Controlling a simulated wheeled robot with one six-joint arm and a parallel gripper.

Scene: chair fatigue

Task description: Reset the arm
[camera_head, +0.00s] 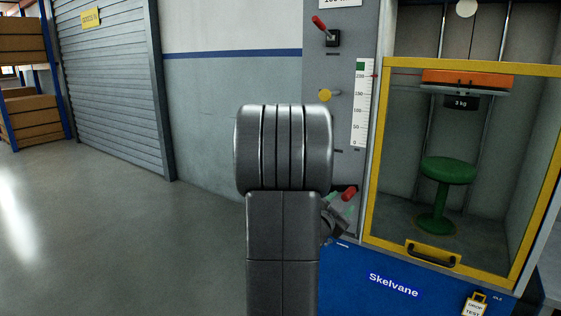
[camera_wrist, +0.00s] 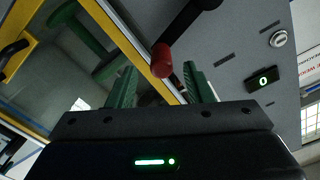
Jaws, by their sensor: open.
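My gripper (camera_head: 338,212) is mostly hidden behind my own arm in the head view, low beside the machine's control panel. In the wrist view its two green fingers (camera_wrist: 160,82) stand apart, open. A red knob (camera_wrist: 162,60) on a black lever (camera_wrist: 195,20) shows in the gap between the fingertips, and no grip on it is visible. The red knob also shows in the head view (camera_head: 349,193), just above the fingers. A second lever with a red handle (camera_head: 319,22) is at the top of the panel, and a yellow knob (camera_head: 325,96) is below it.
A yellow-framed test booth (camera_head: 372,180) on the right holds a green stool (camera_head: 449,171) under an orange weight (camera_head: 468,79) marked 3 kg. A small display (camera_wrist: 263,80) reads 0. The floor (camera_head: 110,240) at left is clear, before a roller shutter (camera_head: 110,90) and shelved boxes (camera_head: 30,117).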

